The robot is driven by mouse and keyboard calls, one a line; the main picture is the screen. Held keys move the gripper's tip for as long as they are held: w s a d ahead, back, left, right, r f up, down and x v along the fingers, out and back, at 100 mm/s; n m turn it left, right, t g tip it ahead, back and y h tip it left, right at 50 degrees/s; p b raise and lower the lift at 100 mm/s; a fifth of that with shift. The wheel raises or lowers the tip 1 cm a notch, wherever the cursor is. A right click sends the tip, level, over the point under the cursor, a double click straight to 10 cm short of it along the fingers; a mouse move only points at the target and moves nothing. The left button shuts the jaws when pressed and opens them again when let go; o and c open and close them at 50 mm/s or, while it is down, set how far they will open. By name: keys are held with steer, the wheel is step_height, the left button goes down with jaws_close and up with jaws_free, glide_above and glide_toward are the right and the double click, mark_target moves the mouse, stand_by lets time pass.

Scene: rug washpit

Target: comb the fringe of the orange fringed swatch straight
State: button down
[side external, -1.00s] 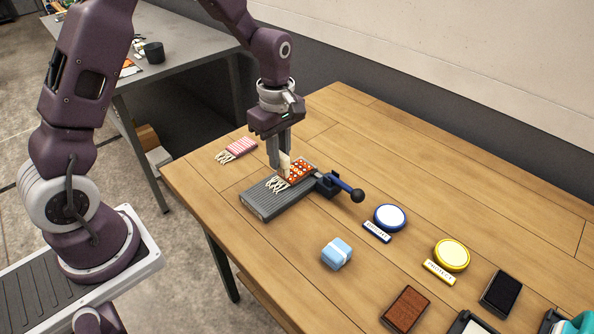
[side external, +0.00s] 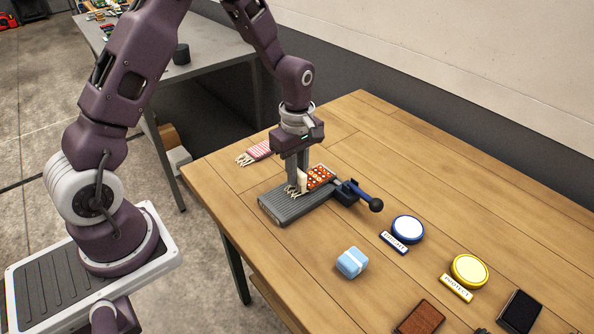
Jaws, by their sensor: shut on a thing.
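The orange fringed swatch (side external: 321,177), with pale dots, lies on a grey ribbed block (side external: 285,208). A blue clamp (side external: 347,192) with a black ball-ended lever stands at its right end. The swatch's cream fringe (side external: 291,191) points left over the block; its strands look uneven, partly hidden by my gripper. My gripper (side external: 298,172) points down and is shut on a flat cream piece (side external: 303,181), likely a comb. That piece is at the swatch's fringe end; I cannot tell whether it touches the strands.
A pink-striped fringed swatch (side external: 258,150) lies behind the block. A light blue wrapped block (side external: 352,263), a blue-rimmed round pad (side external: 408,229), a yellow round pad (side external: 469,270), a brown block (side external: 420,318) and a black block (side external: 520,311) stand to the front right. The table's back right is clear.

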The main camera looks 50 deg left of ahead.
steer(key=shift+f, duration=0.55)
stand_by(1.0)
steer(key=shift+s, duration=0.1)
steer(key=shift+s, duration=0.75)
steer(key=shift+s, duration=0.4)
steer(key=shift+s, duration=1.25)
step_height(320, 180, up, 5)
steer(key=shift+r, duration=0.1)
